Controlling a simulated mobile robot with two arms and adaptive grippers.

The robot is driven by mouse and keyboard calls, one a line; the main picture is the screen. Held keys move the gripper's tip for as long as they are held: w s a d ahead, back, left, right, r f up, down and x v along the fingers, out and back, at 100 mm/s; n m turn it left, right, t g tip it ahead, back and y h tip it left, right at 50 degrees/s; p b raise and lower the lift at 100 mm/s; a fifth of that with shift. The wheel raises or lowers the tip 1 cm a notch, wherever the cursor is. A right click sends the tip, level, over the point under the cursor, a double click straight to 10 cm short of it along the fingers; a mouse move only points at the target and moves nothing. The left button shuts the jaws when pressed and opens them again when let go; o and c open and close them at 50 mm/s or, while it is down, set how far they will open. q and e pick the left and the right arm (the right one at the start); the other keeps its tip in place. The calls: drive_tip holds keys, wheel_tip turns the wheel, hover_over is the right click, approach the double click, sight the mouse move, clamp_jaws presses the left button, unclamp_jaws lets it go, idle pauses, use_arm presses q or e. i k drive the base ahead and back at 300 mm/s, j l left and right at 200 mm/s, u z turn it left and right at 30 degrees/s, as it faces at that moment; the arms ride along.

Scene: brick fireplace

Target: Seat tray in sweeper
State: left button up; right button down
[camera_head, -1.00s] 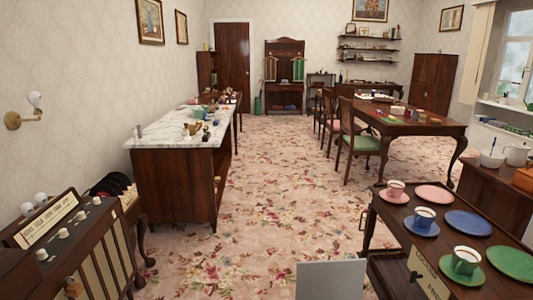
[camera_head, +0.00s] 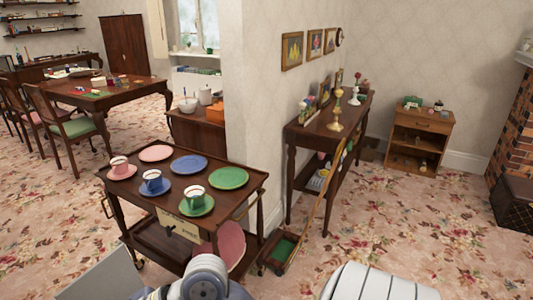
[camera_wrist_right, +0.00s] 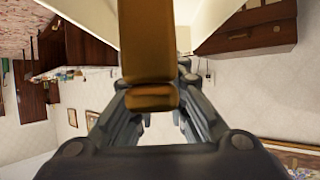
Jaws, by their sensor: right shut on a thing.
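The sweeper (camera_head: 270,262) is a low wooden box on the floor, with a green inset (camera_head: 287,248). Its long thin handle (camera_head: 323,195) slants up to the right against the dark side table. My right gripper (camera_wrist_right: 152,98) is shut on a brown wooden piece (camera_wrist_right: 148,45) in the right wrist view. The piece runs up out of that picture; I cannot tell if it is the tray. The right gripper and its load do not show clearly in the head view. My left gripper is not in view.
A tea trolley (camera_head: 130,200) with cups and plates stands left of the sweeper. A pink round piece (camera_head: 231,245) shows at the trolley's lower right. The side table (camera_head: 297,150) stands behind; a small cabinet (camera_head: 420,140) is farther right. Patterned carpet (camera_head: 410,225) lies open at right.

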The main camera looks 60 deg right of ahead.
sight(283, 252)
drive_tip(key=l, duration=0.85)
drive_tip(key=k+l, duration=0.1)
drive_tip(key=l, duration=0.8)
